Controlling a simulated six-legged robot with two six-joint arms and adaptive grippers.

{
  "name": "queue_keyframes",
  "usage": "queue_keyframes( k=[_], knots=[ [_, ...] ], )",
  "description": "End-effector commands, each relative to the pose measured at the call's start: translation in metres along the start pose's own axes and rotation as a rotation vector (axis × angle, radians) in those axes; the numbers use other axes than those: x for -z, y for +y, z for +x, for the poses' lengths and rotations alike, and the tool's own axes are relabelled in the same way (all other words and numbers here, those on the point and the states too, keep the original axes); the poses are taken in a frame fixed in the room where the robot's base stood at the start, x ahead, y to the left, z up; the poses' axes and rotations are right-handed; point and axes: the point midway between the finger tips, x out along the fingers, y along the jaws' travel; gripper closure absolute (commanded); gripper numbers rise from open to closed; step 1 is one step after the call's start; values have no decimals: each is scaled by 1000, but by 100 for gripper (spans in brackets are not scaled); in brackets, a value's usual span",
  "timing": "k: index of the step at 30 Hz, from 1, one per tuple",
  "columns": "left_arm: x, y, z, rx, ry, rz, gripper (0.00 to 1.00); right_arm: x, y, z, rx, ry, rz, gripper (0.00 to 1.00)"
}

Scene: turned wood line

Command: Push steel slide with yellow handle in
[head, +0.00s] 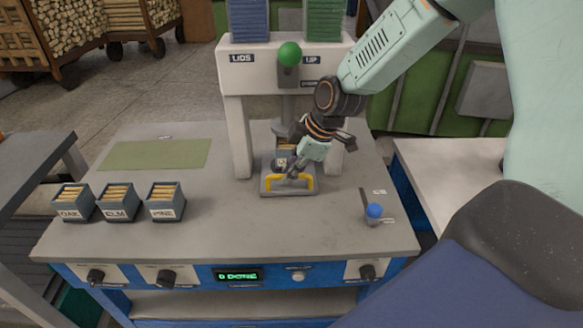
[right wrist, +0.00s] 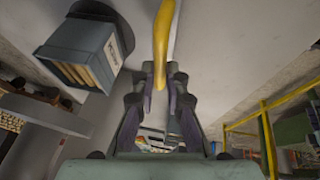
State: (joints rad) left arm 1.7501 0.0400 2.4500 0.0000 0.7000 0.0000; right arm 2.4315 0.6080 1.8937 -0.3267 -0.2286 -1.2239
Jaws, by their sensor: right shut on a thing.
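The steel slide (head: 267,191) lies on the grey bench top, partly under the white press frame. Its yellow handle (head: 302,189) stands at the front edge. My right gripper (head: 292,174) reaches down from the right and is shut on the yellow handle. In the right wrist view the handle (right wrist: 163,40) runs between the two fingertips (right wrist: 161,78). A small dark box with wooden pieces (head: 283,160) sits on the slide, partly hidden by the gripper; a box of wooden pieces also shows in the right wrist view (right wrist: 90,45). My left gripper is out of view.
The white press frame (head: 237,75) with a green knob (head: 290,54) stands behind. Boxes labelled OAK (head: 72,203), ELM (head: 118,203) and PINE (head: 165,202) stand at left. A blue knob (head: 374,211) is at right. The display (head: 238,275) reads "0 DONE".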

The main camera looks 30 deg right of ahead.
Motion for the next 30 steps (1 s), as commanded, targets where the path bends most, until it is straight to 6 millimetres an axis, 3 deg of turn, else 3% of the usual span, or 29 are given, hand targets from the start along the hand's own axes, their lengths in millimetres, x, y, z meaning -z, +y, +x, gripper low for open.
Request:
queue_keyframes(
  k=[7, 8, 15, 25, 30],
  knots=[
    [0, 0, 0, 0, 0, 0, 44, 1, 6, -1, -18, 5, 0, 100],
    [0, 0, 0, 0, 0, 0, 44, 1, 7, -1, -18, 5, -1, 85],
    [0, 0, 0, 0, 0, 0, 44, 1, 6, -1, -14, 3, -1, 64],
    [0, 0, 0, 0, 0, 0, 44, 1, 6, -1, -9, 3, 0, 64],
    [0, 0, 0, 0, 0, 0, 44, 1, 6, -11, -9, 7, 0, 64]
  ],
)
